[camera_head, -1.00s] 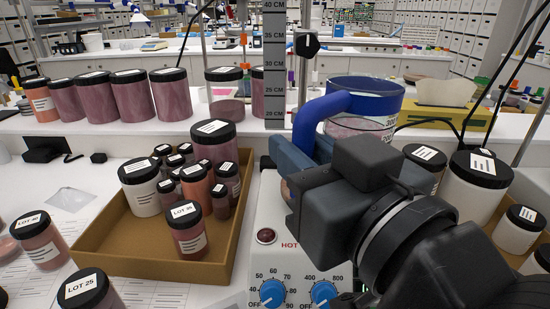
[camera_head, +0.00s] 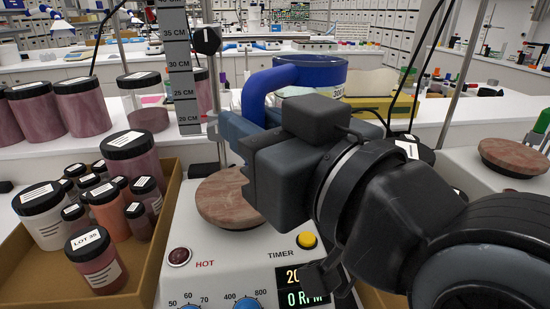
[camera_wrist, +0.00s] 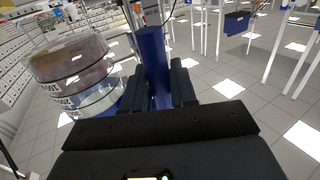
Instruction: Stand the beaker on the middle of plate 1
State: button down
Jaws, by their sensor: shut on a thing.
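The beaker (camera_head: 322,72) is a wide clear vessel with a blue rim and a blue handle, held raised above the bench. My gripper (camera_head: 255,128) is shut on the handle, which also shows between the fingers in the wrist view (camera_wrist: 153,62). The beaker body (camera_wrist: 78,78) is left of the fingers there, with reddish contents. A hotplate with a round reddish-brown top (camera_head: 226,200) stands below and left of the beaker; a black tag marked 1 (camera_head: 207,40) is on the post behind it. Its top is bare where visible; my gripper hides its right edge. The beaker's base is hidden.
A cardboard tray (camera_head: 150,275) of several jars is left of the hotplate. A graduated ruler post (camera_head: 180,70) stands behind it. A second round reddish-brown plate (camera_head: 515,157) is at the right. Large jars (camera_head: 82,105) line the shelf behind.

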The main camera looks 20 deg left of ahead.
jog(key=shift+w+a+f, duration=0.15)
jog(key=shift+a+f, duration=1.95)
jog(key=shift+f, duration=0.15)
jog(key=shift+w+a+f, duration=0.1)
jog(key=shift+a+f, duration=1.95)
jog(key=shift+f, duration=0.25)
jog(key=c, duration=0.9)
grip_release()
jog(key=shift+f, duration=0.1)
jog(key=shift+r+p, duration=0.25)
jog(key=shift+p, duration=0.05)
jog(key=b+v, duration=0.1)
jog(key=v, duration=1.1)
jog(key=shift+b, duration=0.4)
